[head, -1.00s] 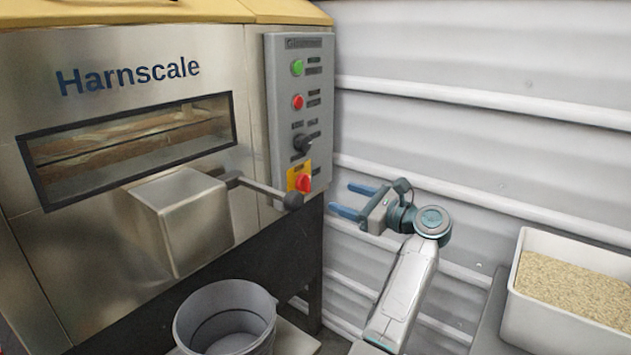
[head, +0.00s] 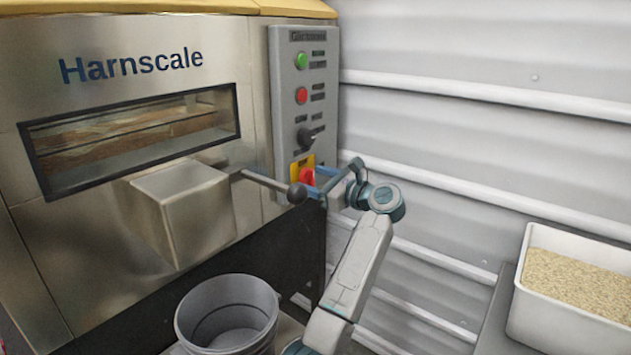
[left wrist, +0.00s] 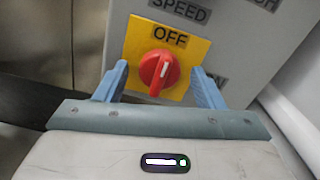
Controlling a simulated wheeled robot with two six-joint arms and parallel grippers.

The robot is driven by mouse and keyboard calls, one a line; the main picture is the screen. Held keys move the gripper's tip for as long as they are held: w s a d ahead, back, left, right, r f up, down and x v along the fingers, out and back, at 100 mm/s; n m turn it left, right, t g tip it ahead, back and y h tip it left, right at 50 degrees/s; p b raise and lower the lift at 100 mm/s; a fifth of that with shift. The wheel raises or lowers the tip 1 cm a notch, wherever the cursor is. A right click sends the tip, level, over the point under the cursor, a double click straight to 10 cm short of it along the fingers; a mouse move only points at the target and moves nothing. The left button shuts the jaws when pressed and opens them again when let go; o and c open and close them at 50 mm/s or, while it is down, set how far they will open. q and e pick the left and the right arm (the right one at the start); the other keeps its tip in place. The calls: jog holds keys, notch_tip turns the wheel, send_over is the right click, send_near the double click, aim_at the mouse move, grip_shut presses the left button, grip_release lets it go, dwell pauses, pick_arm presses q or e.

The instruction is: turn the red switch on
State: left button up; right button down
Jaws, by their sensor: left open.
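The red switch (head: 307,176) is a rotary knob on a yellow plate (head: 294,170) low on the grey control panel. In the left wrist view, the red switch (left wrist: 159,73) has its white mark pointing up toward the word OFF. Another label to its lower right is partly hidden by a finger. My left gripper (head: 313,181) is open in front of the switch. In the left wrist view, the blue fingers of my left gripper (left wrist: 159,78) stand on either side of the knob. My right gripper is not in view.
A lever with a dark ball end (head: 297,193) sticks out just left of the switch. A black knob (head: 305,137) and red (head: 301,95) and green (head: 301,61) buttons are above. A grey bucket (head: 228,310) stands below; a white bin (head: 565,325) is right.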

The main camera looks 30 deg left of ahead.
pick_arm(q)
jog(key=c, duration=1)
